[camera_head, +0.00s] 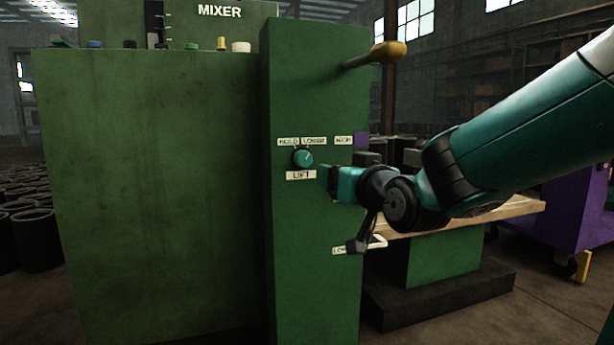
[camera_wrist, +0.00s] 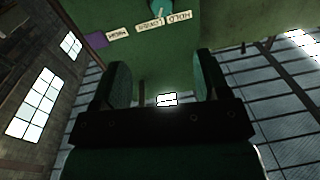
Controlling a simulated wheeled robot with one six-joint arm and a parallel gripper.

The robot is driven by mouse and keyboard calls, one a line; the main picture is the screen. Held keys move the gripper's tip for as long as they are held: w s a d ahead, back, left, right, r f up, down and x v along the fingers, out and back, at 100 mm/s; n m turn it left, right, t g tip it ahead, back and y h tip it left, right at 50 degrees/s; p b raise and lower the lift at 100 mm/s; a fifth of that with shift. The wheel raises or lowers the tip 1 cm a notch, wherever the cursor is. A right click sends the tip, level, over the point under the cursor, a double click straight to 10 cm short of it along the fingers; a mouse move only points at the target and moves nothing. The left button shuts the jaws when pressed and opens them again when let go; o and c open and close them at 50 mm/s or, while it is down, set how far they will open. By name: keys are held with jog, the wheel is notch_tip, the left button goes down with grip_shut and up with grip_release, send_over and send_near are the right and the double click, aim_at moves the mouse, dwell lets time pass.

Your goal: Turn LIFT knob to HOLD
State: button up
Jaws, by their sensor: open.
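The LIFT knob (camera_head: 302,158) is a round teal knob on the narrow green panel of the mixer (camera_head: 315,230). A HOLD label (camera_head: 288,142) sits above it to the left, a LOWER label (camera_head: 314,141) above it to the right, and a LIFT label (camera_head: 301,175) below. A pale mark on the knob seems to point up and right, toward LOWER. My gripper (camera_head: 328,180) is open and empty, right of and slightly below the knob, apart from it. In the upside-down wrist view, the knob (camera_wrist: 161,7) is at the top edge, partly cut off, beyond the spread fingers (camera_wrist: 162,82).
A yellow-knobbed lever (camera_head: 388,52) sticks out above my gripper. A HIGH label (camera_head: 343,140) and a purple part (camera_head: 361,139) are right of the knob. A wooden-topped bench (camera_head: 460,217) stands behind my arm. Black sleeves (camera_head: 37,236) stand at the left.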

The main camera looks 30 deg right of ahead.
jog(key=w+p, duration=0.4)
jog(key=p, duration=1)
send_near(306, 161)
jog(key=w, duration=0.1)
jog(key=w+p, duration=0.1)
jog(key=w, duration=0.1)
jog(key=w+d+p, duration=0.1)
jog(key=w+p, duration=0.1)
jog(key=w, duration=0.1)
jog(key=w+p, duration=0.2)
jog(key=shift+w+d+r, duration=0.15)
jog(key=shift+d, duration=0.2)
jog(key=shift+w+d+f+p, duration=0.15)
jog(key=shift+w+f+p, duration=0.1)
jog(key=shift+w+p, duration=0.45)
jog(key=c, duration=0.9)
